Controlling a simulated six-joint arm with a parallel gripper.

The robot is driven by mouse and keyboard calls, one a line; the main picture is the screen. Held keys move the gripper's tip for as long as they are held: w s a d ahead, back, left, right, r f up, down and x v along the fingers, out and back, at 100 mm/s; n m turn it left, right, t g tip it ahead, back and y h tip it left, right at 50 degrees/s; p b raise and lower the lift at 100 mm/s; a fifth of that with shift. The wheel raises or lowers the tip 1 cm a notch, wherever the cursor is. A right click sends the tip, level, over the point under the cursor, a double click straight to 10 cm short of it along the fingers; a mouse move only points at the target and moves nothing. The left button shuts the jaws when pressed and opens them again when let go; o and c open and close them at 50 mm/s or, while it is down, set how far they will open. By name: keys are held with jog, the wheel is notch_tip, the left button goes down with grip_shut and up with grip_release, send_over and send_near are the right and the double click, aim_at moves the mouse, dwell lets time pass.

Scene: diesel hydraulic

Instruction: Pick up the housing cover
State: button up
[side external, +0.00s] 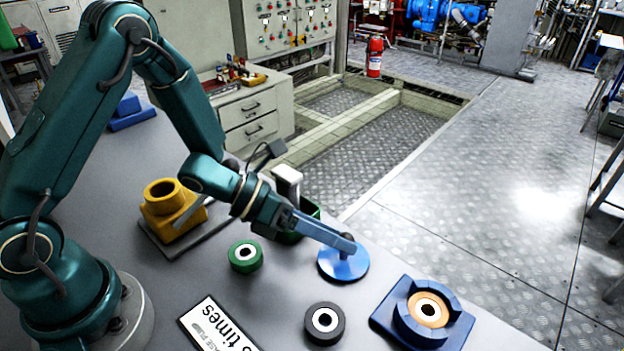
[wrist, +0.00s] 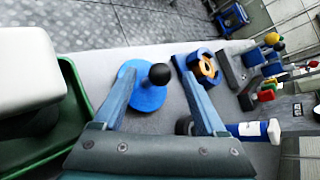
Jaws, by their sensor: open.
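A blue round disc with a black ball knob (side external: 345,265), which looks like the housing cover, lies flat on the grey table. It also shows in the wrist view (wrist: 148,98), partly behind the left finger. My gripper (side external: 348,244) is open, with its blue fingers reaching over the disc at the knob. In the wrist view my gripper (wrist: 160,74) has its fingers spread, and the knob appears between the fingertips. I cannot tell whether a finger touches the knob. A yellow housing (side external: 170,208) stands on a grey plate at the left.
A blue block with an orange ring (side external: 428,309) sits right of the disc. A black ring (side external: 324,322) and a green ring (side external: 245,256) lie nearer. A green box (side external: 290,236) stands behind my wrist. A white sign (side external: 215,325) lies at the front edge.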

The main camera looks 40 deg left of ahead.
jog(key=shift+w+d, duration=0.1)
jog(key=shift+c, duration=0.3)
grip_shut()
